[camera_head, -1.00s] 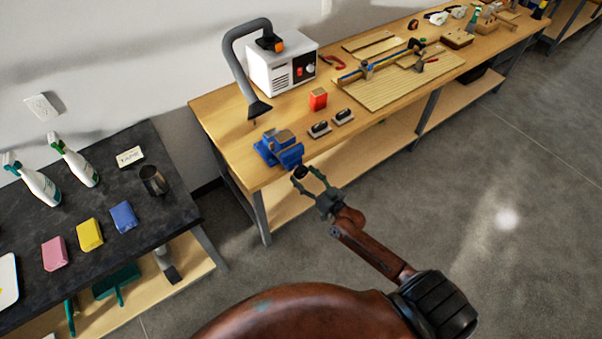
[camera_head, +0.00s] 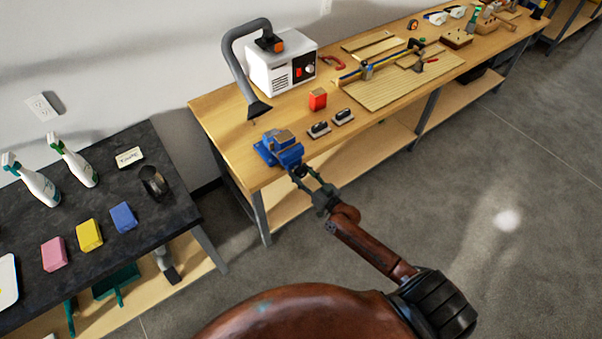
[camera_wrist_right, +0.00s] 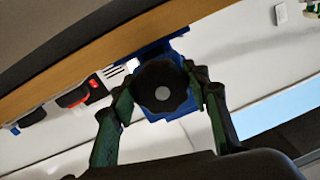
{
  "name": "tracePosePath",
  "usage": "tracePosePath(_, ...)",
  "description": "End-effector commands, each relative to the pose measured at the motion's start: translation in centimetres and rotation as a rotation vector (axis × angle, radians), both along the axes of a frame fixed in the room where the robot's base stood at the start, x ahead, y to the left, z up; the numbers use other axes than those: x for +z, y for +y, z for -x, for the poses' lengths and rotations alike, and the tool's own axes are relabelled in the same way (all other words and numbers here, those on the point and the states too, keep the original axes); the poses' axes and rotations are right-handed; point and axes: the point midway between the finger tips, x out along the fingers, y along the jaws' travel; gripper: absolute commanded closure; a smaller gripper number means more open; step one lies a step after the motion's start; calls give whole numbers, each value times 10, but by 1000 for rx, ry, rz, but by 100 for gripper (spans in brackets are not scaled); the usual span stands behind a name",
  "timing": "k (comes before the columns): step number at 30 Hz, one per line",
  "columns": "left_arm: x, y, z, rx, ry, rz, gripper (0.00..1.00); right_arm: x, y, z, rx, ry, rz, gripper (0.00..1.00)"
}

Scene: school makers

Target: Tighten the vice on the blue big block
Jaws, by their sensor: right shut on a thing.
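The blue vice (camera_head: 268,152) is fixed at the near left corner of the wooden workbench. A block with a brownish top (camera_head: 284,136) sits at its jaws; its sides and any gap to the jaws are too small to make out. My right gripper (camera_head: 302,173) is at the front of the vice. In the right wrist view its green fingers lie on both sides of the black round knob (camera_wrist_right: 162,88), shut on it. The blue vice body (camera_wrist_right: 155,50) shows behind the knob. My left gripper is not in view.
A black table (camera_head: 80,205) with sponges and spray bottles stands at left. Open floor lies at right.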

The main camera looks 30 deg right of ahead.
Motion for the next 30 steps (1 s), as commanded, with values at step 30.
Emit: tracePosePath(30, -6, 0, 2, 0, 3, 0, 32, 0, 1, 0, 0, 20, -257, 50)
